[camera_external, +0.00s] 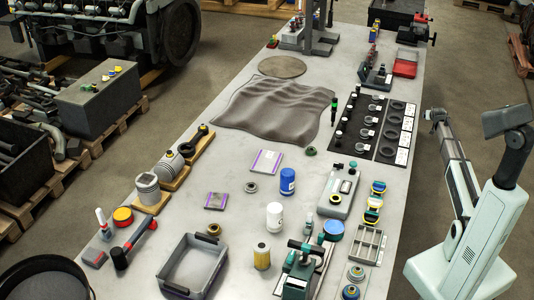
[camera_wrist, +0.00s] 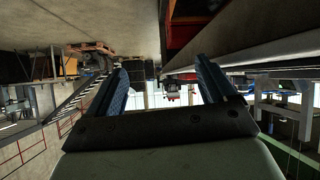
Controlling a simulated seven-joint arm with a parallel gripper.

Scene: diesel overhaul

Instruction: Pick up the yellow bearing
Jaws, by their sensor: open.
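My gripper (camera_external: 435,115) is off the right side of the bench, far from the ring. In the wrist view my gripper (camera_wrist: 163,85) shows two blue-padded fingers spread apart with nothing between them. The ring does not show in the wrist view.
The grey tray (camera_external: 191,266), a yellow filter (camera_external: 262,256), a white canister (camera_external: 274,216) and a hammer (camera_external: 133,244) surround the ring. A blue canister (camera_external: 287,181) and a grey case (camera_external: 338,191) stand further right. Bare benchtop lies left of the white canister.

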